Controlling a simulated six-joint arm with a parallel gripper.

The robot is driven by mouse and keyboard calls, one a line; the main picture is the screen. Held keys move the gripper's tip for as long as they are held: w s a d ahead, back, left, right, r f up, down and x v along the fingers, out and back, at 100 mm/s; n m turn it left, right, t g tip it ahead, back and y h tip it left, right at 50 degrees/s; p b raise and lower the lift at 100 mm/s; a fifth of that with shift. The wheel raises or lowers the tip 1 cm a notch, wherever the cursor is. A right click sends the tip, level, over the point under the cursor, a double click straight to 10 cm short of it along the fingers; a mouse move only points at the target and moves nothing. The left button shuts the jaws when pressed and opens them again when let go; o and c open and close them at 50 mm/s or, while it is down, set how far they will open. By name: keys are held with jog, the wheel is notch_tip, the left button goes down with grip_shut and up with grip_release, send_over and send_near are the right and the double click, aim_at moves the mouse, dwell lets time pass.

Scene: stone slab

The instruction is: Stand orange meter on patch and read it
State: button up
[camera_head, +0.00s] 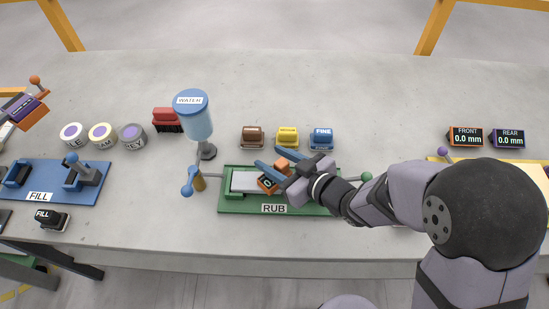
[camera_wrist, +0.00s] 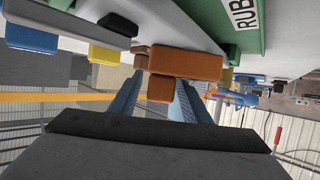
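The orange meter (camera_head: 268,183) is over the grey stone slab (camera_head: 244,181) in the green RUB station (camera_head: 232,206). Its dark display faces the front, and only a "0" of the reading shows; my gripper covers the rest. My gripper (camera_head: 272,171) has its blue fingers on both sides of the meter's knob. In the wrist view the meter's body (camera_wrist: 187,63) lies just beyond the fingertips, with its knob between them. I cannot tell whether the meter touches the slab. No patch can be made out.
Brown, yellow and blue FINE blocks (camera_head: 321,138) stand behind the station. A WATER bottle (camera_head: 197,122) is at its left rear, with a blue-knobbed lever (camera_head: 188,186) at its left end. FRONT (camera_head: 465,137) and REAR (camera_head: 508,139) displays read 0.0 mm. A blue FILL station (camera_head: 112,182) is left.

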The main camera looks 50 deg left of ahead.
jog(key=shift+r, duration=0.15)
jog(key=shift+d+r+p, duration=0.15)
jog(key=shift+p, duration=0.15)
jog(key=p+v, duration=0.4)
jog(key=v, duration=0.5)
jog(key=shift+w+r, duration=0.1)
jog(key=p+v, duration=0.2)
jog(key=p, duration=0.1)
jog(key=shift+d+p, duration=0.3)
jog(key=shift+d, duration=0.05)
